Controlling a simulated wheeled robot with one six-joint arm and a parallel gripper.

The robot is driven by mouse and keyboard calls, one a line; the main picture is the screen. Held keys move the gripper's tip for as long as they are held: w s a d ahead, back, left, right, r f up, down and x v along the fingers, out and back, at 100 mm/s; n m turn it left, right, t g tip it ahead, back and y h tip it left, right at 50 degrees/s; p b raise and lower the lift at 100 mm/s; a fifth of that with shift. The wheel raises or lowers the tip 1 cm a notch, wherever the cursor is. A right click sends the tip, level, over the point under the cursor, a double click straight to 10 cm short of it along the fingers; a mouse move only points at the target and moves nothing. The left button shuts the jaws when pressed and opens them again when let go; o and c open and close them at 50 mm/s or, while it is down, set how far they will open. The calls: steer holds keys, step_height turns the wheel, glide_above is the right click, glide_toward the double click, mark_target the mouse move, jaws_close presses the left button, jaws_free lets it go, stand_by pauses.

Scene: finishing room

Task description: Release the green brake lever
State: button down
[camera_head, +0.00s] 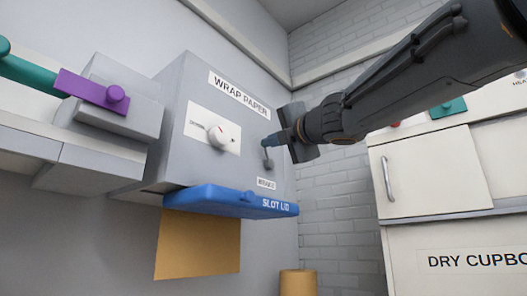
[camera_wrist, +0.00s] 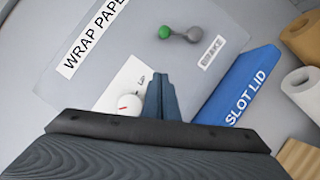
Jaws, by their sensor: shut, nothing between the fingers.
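The green brake lever shows in the wrist view as a green knob (camera_wrist: 165,32) on a short grey arm, with its grey pivot (camera_wrist: 193,35) beside the BRAKE label (camera_wrist: 212,51). In the head view only its grey lower part (camera_head: 268,162) shows clearly; my fingers cover the rest. My gripper (camera_head: 270,141) points at the front of the grey wrap paper box (camera_head: 185,95). Its fingers are shut and empty. In the wrist view the fingertips (camera_wrist: 161,80) appear apart from the knob; I cannot judge the depth between them.
A white dial (camera_head: 216,134) is left of my fingers. The blue slot lid (camera_head: 225,201) sticks out below, above hanging brown paper (camera_head: 198,246). A purple bar (camera_head: 92,91) with a knob is at left. White cupboards (camera_head: 432,178) stand at right. Paper rolls (camera_wrist: 302,85) are nearby.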

mark_target(267, 154)
steer(key=shift+w, duration=0.1)
steer(key=p+x, duration=0.2)
steer(key=x, duration=0.8)
steer(key=shift+w+d+r+p, duration=0.3)
steer(key=shift+w+d+p, duration=0.05)
steer(key=shift+d, duration=0.15)
steer(key=shift+w+d+r+p, duration=0.3)
steer(key=shift+w+d, duration=0.05)
steer(key=shift+d, duration=0.1)
steer(key=shift+w+d+r, duration=0.25)
steer(key=shift+w+d, duration=0.2)
steer(key=shift+r+p, duration=0.1)
steer(key=shift+p, duration=0.3)
